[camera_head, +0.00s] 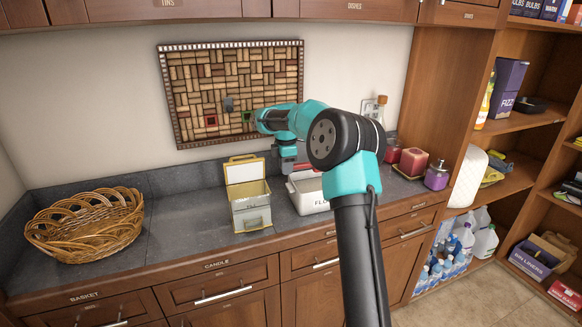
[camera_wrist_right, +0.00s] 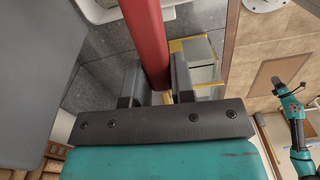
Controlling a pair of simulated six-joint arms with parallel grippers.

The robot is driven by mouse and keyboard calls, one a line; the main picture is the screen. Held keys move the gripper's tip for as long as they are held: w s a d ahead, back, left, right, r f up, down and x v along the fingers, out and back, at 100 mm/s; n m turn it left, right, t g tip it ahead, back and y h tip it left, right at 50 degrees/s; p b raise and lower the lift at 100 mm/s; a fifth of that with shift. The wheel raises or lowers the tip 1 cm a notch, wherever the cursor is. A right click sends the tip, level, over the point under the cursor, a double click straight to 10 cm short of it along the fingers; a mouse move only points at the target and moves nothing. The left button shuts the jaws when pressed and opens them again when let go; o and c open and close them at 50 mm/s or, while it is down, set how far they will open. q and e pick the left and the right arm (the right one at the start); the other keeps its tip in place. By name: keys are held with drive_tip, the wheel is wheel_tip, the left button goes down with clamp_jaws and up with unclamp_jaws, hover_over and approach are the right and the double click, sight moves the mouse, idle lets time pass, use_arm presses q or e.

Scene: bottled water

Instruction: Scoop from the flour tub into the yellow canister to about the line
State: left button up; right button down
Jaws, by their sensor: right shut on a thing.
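The white flour tub (camera_head: 307,200), its label partly covered by my arm, stands on the counter. The yellow canister (camera_head: 251,212) stands just left of it with its lid (camera_head: 244,171) raised; its contents cannot be made out. My right gripper (camera_head: 288,162) is above and behind the tub, shut on a red handle (camera_wrist_right: 148,35), which looks like the scoop's. The scoop's bowl is hidden. In the right wrist view, the gripper (camera_wrist_right: 156,85) has a finger on each side of the handle; the canister (camera_wrist_right: 198,62) shows beyond it. A distant teal arm shows there, its left gripper (camera_wrist_right: 277,84) too small to read.
A wicker basket (camera_head: 88,224) sits at the left on the counter (camera_head: 180,225). Red candles (camera_head: 413,162) and a purple jar (camera_head: 437,176) stand right of the tub. A cork board (camera_head: 232,92) hangs behind. Clear counter lies between basket and canister.

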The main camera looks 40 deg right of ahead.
drive_tip(key=shift+w+a+r, duration=0.2)
drive_tip(key=shift+a+r, duration=0.1)
drive_tip(key=shift+r, duration=0.45)
drive_tip(key=shift+w+a+r, duration=0.1)
drive_tip(key=shift+a+r, duration=0.1)
drive_tip(key=shift+r, duration=0.35)
drive_tip(key=shift+w+a+r, duration=0.1)
drive_tip(key=shift+a+r, duration=0.1)
drive_tip(key=shift+r, duration=0.3)
